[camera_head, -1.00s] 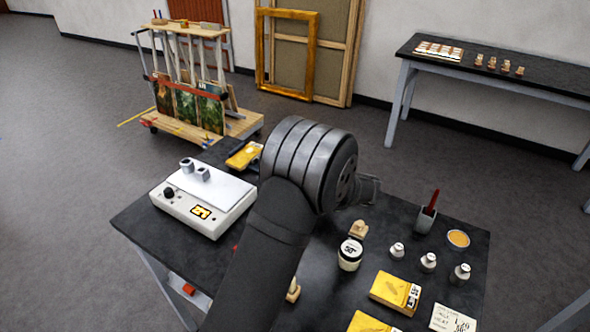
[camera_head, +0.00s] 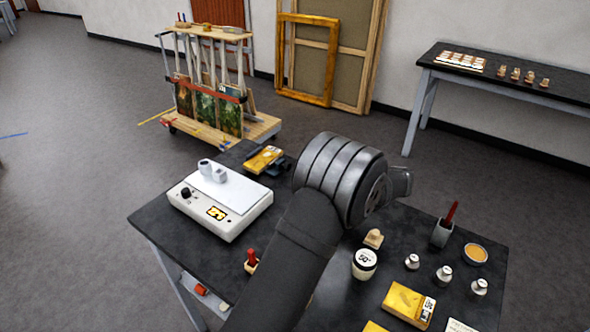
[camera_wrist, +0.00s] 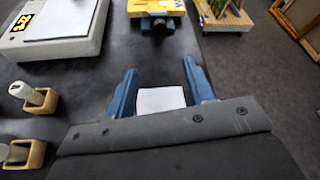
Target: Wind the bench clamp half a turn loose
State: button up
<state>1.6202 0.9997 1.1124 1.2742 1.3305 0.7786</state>
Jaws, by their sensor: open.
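The bench clamp (camera_wrist: 158,24) is a dark fixture at the bench's far edge in the wrist view, with a yellow board or packet (camera_wrist: 155,5) at its top. In the head view the dark clamp (camera_head: 284,166) is small, beside the yellow piece (camera_head: 263,159), behind the white instrument; its handle is too small to make out. My gripper (camera_wrist: 160,68) is open, its two blue fingers apart and short of the clamp, touching nothing visible. A white sheet (camera_wrist: 160,99) shows between the fingers. In the head view my wrist hides most of the gripper.
A white instrument (camera_head: 222,205) stands at the bench's left; wooden holders (camera_wrist: 38,101) are nearer in the wrist view. A jar (camera_head: 364,264), small weights (camera_head: 444,275) and a cup with a red handle (camera_head: 441,233) stand right. Beyond the bench is a painting cart (camera_head: 222,128).

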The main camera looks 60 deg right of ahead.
jog(key=x, duration=1.7)
jog(key=shift+w+d+f, duration=0.1)
jog(key=shift+f, duration=0.1)
jog(key=shift+c, duration=0.4)
jog(key=c, duration=0.9)
jog(key=shift+n+h, duration=0.8)
jog(key=shift+n, duration=0.1)
jog(key=o, duration=1)
